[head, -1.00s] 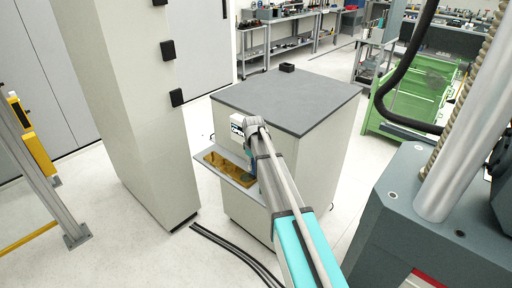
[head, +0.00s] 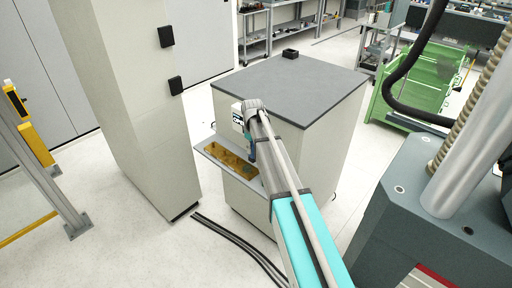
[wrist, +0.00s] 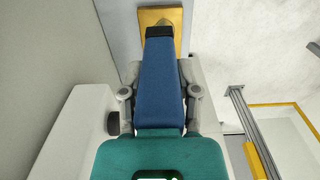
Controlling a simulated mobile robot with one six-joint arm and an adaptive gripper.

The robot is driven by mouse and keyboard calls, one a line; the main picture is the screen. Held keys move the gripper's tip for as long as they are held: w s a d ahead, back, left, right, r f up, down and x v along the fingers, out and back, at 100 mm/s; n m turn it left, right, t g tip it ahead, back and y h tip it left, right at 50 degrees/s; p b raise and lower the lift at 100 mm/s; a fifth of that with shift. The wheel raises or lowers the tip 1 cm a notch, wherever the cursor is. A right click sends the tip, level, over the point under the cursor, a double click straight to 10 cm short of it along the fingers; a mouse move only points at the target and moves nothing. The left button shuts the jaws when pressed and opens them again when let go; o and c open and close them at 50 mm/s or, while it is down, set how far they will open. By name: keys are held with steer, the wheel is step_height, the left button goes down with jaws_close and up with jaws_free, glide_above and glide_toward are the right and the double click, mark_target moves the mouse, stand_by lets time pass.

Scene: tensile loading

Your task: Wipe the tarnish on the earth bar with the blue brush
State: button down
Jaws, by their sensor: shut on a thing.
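The earth bar (head: 230,158) is a brass-coloured strip with darker blotches, lying on a narrow grey ledge on the side of the grey-topped cabinet. Its golden end (wrist: 172,16) shows at the top of the wrist view. My gripper (wrist: 160,98) is shut on the blue brush (wrist: 159,75), with a finger on each side of it. The brush's dark tip (wrist: 159,31) overlaps the bar in the wrist view; I cannot tell whether it touches. In the head view my gripper (head: 252,140) is at the bar's right end, and my arm hides most of the brush.
The cabinet's grey top (head: 290,88) carries a small black box (head: 290,53). A tall pale column (head: 130,100) stands left of the ledge. Black cables (head: 235,240) run along the floor. A grey machine (head: 430,215) stands at the right, with a green cart (head: 420,85) behind.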

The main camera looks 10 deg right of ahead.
steer(key=shift+d, duration=0.6)
stand_by(0.4)
